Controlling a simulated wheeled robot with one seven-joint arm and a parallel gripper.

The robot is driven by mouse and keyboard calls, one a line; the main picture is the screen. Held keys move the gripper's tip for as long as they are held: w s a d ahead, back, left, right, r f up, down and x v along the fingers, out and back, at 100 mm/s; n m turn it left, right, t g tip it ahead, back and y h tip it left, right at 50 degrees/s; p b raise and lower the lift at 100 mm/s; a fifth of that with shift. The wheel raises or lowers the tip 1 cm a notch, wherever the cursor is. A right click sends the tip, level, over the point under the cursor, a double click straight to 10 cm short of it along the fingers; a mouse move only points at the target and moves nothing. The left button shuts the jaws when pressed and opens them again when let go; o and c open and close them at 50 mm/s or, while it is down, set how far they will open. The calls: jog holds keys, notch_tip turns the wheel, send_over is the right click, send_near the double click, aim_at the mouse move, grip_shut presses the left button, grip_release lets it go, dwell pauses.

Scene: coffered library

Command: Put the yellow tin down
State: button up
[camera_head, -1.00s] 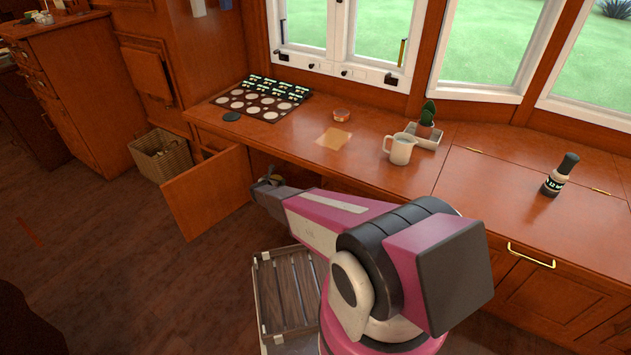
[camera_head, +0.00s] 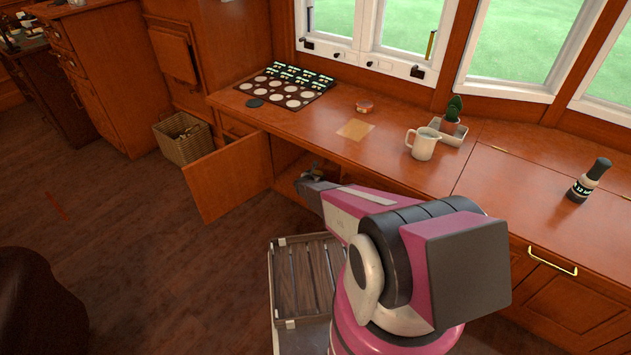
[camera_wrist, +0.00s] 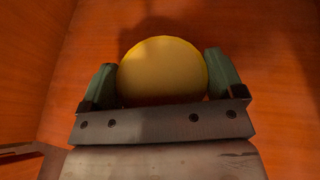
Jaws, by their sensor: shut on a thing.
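The yellow tin (camera_wrist: 163,68) shows its round top in the wrist view, between the two green fingers of my gripper (camera_wrist: 163,80). The fingers are shut on its sides. Orange-brown wood lies around and behind the tin, with a dark shadow beyond it. I cannot tell whether the tin touches the wood below. In the head view my gripper (camera_head: 312,178) is at the mouth of the open cupboard (camera_head: 290,170) under the counter. The tin cannot be made out there.
The cupboard door (camera_head: 232,180) stands open to the left.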

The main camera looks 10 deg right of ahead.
jog(key=shift+f, duration=1.45)
jog(key=shift+f, duration=0.15)
jog(key=o, duration=0.8)
